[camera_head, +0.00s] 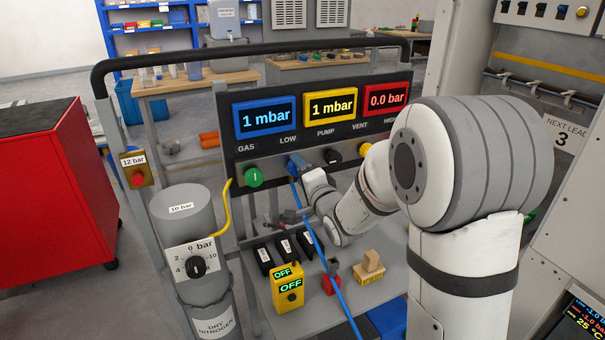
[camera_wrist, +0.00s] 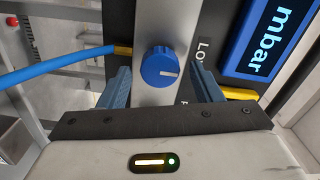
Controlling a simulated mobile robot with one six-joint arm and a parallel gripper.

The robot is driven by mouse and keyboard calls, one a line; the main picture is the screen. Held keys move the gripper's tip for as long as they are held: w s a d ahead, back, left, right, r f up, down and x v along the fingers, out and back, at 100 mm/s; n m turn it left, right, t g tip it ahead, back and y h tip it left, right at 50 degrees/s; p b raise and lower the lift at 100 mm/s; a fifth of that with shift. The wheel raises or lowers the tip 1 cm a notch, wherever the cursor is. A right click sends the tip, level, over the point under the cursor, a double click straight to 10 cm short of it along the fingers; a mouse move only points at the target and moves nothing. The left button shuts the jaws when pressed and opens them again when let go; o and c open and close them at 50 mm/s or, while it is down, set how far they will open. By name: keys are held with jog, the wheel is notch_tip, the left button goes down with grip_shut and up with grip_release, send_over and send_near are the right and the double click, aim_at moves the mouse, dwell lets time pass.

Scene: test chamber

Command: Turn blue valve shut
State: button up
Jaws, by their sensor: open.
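The blue valve (camera_wrist: 158,67) is a round knob with a white mark, on a grey metal bar below the gauge panel. In the wrist view it sits between and just beyond the two fingers of my gripper (camera_wrist: 165,88). The fingers are blue-grey, spread apart, and hold nothing. In the head view the blue valve (camera_head: 296,162) shows partly behind my gripper (camera_head: 303,173), next to the word LOW. The blue display (camera_head: 265,117) reads 1 mbar. Whether the fingers touch the knob cannot be told.
A green knob (camera_head: 253,177) is left of the blue valve and a black knob (camera_head: 331,156) is right of it. A blue hose (camera_head: 313,233) runs down past my gripper. A yellow box (camera_head: 288,288) and a wooden block (camera_head: 369,267) stand on the cart's shelf.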

jog(key=v, duration=0.7)
jog(key=shift+s+d, duration=0.2)
jog(key=shift+s, duration=0.2)
jog(key=s+d+r+n+g+h+p, duration=0.4)
jog(key=s+d+n+g+h+p, duration=0.1)
jog(key=s+d+g+h+p, duration=0.3)
jog(key=s+d+r+n+g+p, duration=0.1)
jog(key=s+r+n+g+p, duration=0.1)
jog(key=s, duration=0.7)
jog(key=s+r+n+g+y+p, duration=0.1)
jog(key=s+r+n+g+p, duration=0.1)
jog(key=s, duration=0.7)
jog(key=shift+d+r+n+g+p, duration=0.25)
jog(key=shift+d+n+g+p, duration=0.15)
jog(key=shift+n+g+p, duration=0.5)
